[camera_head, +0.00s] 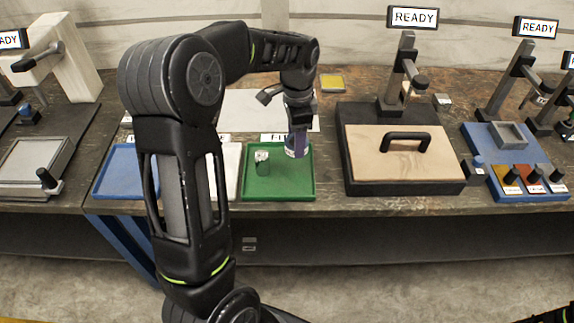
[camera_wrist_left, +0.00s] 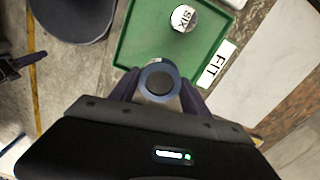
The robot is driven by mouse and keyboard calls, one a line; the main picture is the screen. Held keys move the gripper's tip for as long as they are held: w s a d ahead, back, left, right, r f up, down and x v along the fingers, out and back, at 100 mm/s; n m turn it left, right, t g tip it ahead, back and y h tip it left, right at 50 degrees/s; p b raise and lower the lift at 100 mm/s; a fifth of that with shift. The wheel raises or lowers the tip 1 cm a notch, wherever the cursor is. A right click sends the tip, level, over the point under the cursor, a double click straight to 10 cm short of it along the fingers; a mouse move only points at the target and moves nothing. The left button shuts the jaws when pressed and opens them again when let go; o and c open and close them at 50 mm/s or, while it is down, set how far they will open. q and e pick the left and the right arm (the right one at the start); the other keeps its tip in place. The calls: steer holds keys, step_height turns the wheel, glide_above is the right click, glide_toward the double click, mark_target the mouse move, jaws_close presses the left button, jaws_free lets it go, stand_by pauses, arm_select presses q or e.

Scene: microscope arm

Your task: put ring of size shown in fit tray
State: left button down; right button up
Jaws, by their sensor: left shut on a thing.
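The green fit tray (camera_head: 272,192) sits on the bench, and its FIT label (camera_wrist_left: 219,64) shows in the left wrist view. A short pale cylinder (camera_head: 262,160) stands in the tray; its top reads SIX in the left wrist view (camera_wrist_left: 184,18). My left gripper (camera_head: 297,143) is over the tray's far right part. It is shut on a blue-grey ring (camera_wrist_left: 160,80) with a dark middle, held between its purple fingers. I cannot tell whether the ring touches the tray floor. A black part at the bottom right corner looks like my right gripper (camera_head: 556,314); its jaws are unclear.
A blue tray (camera_head: 128,168) and a white tray, partly hidden by my left arm, stand left of the green tray. A wooden-topped box with a black handle (camera_head: 405,143) stands close to the right. A yellow pad (camera_head: 332,82) lies behind.

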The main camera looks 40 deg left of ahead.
arm_select(q)
glide_above(295, 171)
step_height(295, 171, down, 5)
steer(key=shift+p, duration=0.35)
steer(key=shift+f+p, duration=0.3)
steer(key=shift+f, duration=1.55)
steer(key=shift+f, duration=0.2)
steer(key=c, duration=0.5)
jaws_free()
steer(key=shift+s, duration=0.1)
steer(key=shift+r, duration=0.15)
step_height(295, 171, up, 12)
steer(key=shift+r+b, duration=0.1)
steer(key=shift+b, duration=0.55)
